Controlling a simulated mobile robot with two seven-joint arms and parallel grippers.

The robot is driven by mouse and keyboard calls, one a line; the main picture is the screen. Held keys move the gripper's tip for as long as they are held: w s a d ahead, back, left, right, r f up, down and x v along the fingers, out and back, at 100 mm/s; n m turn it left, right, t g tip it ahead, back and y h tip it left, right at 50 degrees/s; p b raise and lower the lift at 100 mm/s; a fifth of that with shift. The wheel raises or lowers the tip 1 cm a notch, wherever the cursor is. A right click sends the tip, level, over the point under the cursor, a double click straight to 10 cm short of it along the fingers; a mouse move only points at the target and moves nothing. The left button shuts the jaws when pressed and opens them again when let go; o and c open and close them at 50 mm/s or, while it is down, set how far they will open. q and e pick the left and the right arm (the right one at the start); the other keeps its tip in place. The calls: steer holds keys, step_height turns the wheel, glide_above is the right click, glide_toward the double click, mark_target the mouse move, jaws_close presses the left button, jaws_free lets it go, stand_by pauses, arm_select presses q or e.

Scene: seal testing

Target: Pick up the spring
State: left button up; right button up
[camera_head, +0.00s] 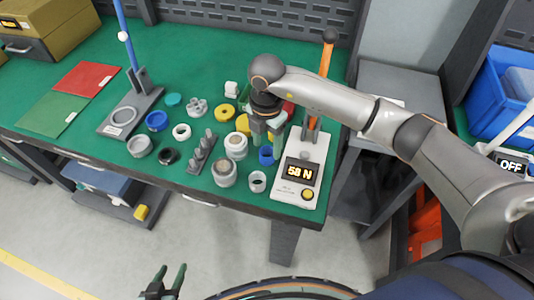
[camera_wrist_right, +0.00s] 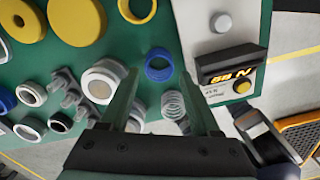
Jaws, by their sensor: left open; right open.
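The spring (camera_wrist_right: 174,106) is a pale, whitish coil on the green mat, seen between my right gripper's fingers in the right wrist view. In the head view a small pale ring shape (camera_head: 257,182) at the front edge of the mat matches its place, but coils are hard to make out there. My right gripper (camera_head: 265,140) is open and empty, pointing down above the mat, behind the spring; in the right wrist view its fingertips (camera_wrist_right: 160,75) flank a blue ring. My left gripper (camera_head: 166,285) is open and empty at the bottom, off the table.
The blue ring (camera_head: 266,156) lies just behind the spring. A force tester (camera_head: 297,190) reading 58 N stands close to its right. Jar-like parts (camera_head: 223,172), a grey stand with pegs (camera_head: 203,153) and several rings crowd the left. The mat's left front is clearer.

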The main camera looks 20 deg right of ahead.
mark_target(267, 152)
steer(key=shift+w+d+f, duration=0.1)
steer(key=shift+w+f, duration=0.05)
steer(key=shift+f, duration=1.75)
jaws_close()
